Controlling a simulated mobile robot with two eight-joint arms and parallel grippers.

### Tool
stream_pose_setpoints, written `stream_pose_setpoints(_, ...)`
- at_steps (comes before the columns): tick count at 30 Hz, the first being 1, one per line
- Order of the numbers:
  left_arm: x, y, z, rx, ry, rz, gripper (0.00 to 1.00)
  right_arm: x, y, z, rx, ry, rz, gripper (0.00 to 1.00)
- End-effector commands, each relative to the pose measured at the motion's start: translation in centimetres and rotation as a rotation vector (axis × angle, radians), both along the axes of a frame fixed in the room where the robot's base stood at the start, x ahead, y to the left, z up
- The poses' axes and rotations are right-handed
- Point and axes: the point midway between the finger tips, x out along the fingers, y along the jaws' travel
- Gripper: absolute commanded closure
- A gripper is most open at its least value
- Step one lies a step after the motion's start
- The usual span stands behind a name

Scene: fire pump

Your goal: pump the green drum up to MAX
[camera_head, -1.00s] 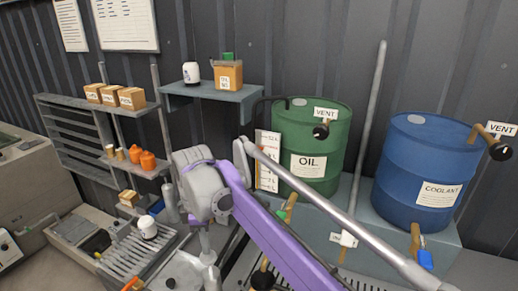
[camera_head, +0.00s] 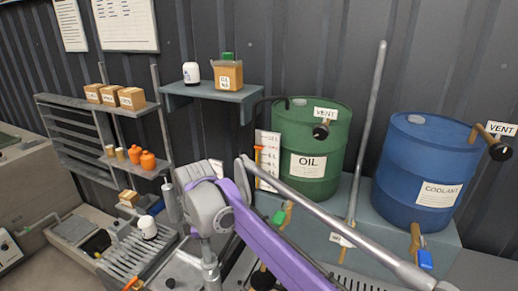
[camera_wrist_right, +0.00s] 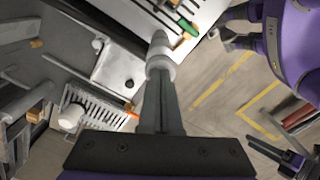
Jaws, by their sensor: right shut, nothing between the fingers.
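The green OIL drum (camera_head: 309,135) stands upright on a grey plinth, with a VENT sign and black knob. A white scale (camera_head: 268,160) stands at its left side; an orange marker (camera_head: 259,154) shows on its edge, but its lettering is unreadable. The drum's tap has a green handle (camera_head: 280,217), which also shows in the wrist view (camera_wrist_right: 187,27). My right gripper (camera_wrist_right: 160,105) is shut and empty, pointing at a pale upright cylinder (camera_wrist_right: 160,55); I cannot tell whether they touch. My purple right arm hides part of the plinth. A dark pronged part (camera_wrist_right: 272,152) may be my left gripper.
A blue COOLANT drum (camera_head: 425,172) stands to the right. A long grey pole (camera_head: 368,125) leans between the drums. A slatted rack (camera_head: 142,262) with another white jar (camera_head: 147,227) lies lower left.

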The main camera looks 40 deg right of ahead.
Motion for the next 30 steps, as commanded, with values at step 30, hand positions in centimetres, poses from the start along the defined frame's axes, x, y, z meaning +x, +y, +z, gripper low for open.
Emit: stream_pose_setpoints(30, 0.0, 0.0, -0.1, 0.000, 0.001, 0.000, 0.50, -0.1, 0.0, -2.6, 0.001, 0.002, 0.000, 1.00)
